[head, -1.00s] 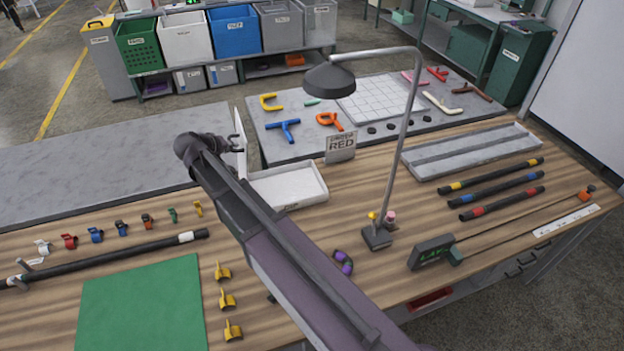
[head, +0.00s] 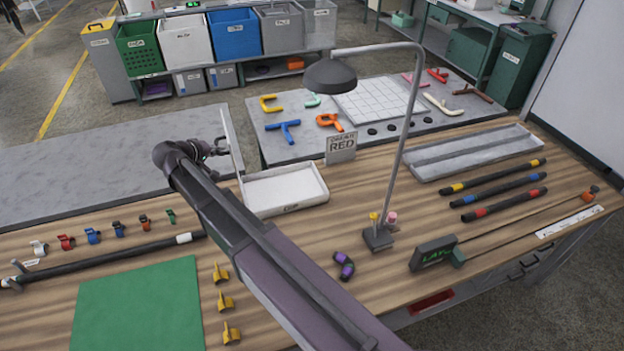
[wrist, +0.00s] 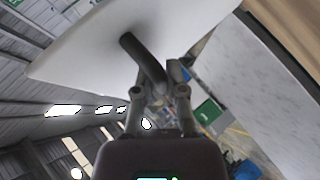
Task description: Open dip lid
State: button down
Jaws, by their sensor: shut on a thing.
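The dip box is a shallow white tray (head: 285,208) on the wooden bench, with a dark label on its front wall. Its white lid (head: 232,146) stands up along the tray's left edge, leaning slightly left at the top, so the tray's inside shows. My gripper (head: 221,144) is at the lid's left face. In the wrist view the lid (wrist: 85,60) fills the upper left, with a dark curved handle (wrist: 140,58) on it. My gripper (wrist: 162,88) is shut on this handle. Its fingertips are partly hard to make out.
A lamp (head: 330,76) on a bent pole stands right of the tray. A "RED" sign (head: 341,149) is behind it. Several coloured clips and a black hose (head: 110,256) lie at left, near a green mat (head: 140,310). The grey bench (head: 80,180) at left is clear.

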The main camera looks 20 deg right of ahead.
jog(key=shift+a+f+n+h+b, duration=0.2)
jog(key=shift+a+h+b, duration=0.1)
jog(key=shift+a+b, duration=0.4)
jog(key=shift+a+f+n+h+b, duration=0.1)
jog(key=shift+a+f+h+b, duration=0.2)
jog(key=shift+a, duration=0.55)
jog(key=shift+r, duration=0.1)
grip_release()
jog(key=shift+r, duration=0.1)
jog(key=p+v, duration=0.3)
jog(key=v, duration=0.4)
jog(key=shift+s, duration=0.15)
dwell(0.7)
